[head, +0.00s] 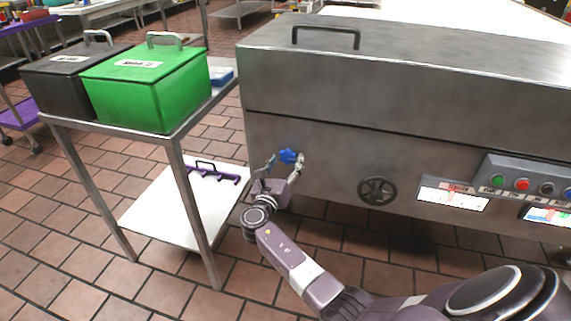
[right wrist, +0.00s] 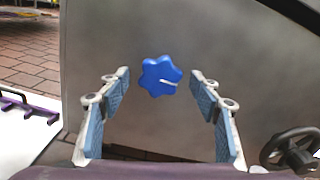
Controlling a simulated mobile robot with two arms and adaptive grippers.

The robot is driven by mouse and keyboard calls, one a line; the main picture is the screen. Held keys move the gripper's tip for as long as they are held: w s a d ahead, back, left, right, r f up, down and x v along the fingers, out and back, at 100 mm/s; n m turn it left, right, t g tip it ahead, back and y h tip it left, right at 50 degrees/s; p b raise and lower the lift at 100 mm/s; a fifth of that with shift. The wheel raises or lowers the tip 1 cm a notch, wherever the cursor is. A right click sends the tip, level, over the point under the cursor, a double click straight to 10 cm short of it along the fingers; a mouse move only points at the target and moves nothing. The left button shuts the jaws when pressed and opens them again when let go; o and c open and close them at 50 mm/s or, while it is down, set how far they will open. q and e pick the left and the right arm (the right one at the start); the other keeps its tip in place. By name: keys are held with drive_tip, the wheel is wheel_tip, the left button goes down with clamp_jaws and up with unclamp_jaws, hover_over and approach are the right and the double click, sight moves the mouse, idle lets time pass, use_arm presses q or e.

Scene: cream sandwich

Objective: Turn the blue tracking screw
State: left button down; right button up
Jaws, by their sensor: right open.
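The blue tracking screw (head: 288,156) is a lobed knob on the front wall of the steel machine (head: 330,140), near its left end. My right gripper (head: 285,165) is at the screw. In the right wrist view its two blue-padded fingers (right wrist: 160,85) are open, one on each side of the screw, with visible gaps. I cannot tell whether the fingertips reach the knob in depth. My left gripper is not in view.
A black handwheel (head: 377,191) and a control panel (head: 530,184) are on the machine to the right. A metal table (head: 174,140) with a green box (head: 146,88) and a black box (head: 62,80) stands left. Its lower shelf (head: 150,222) holds a purple tool (head: 214,173).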

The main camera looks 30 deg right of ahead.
drive_tip(key=c, duration=1.2)
drive_tip(key=shift+o, duration=0.2)
drive_tip(key=shift+m, duration=0.4)
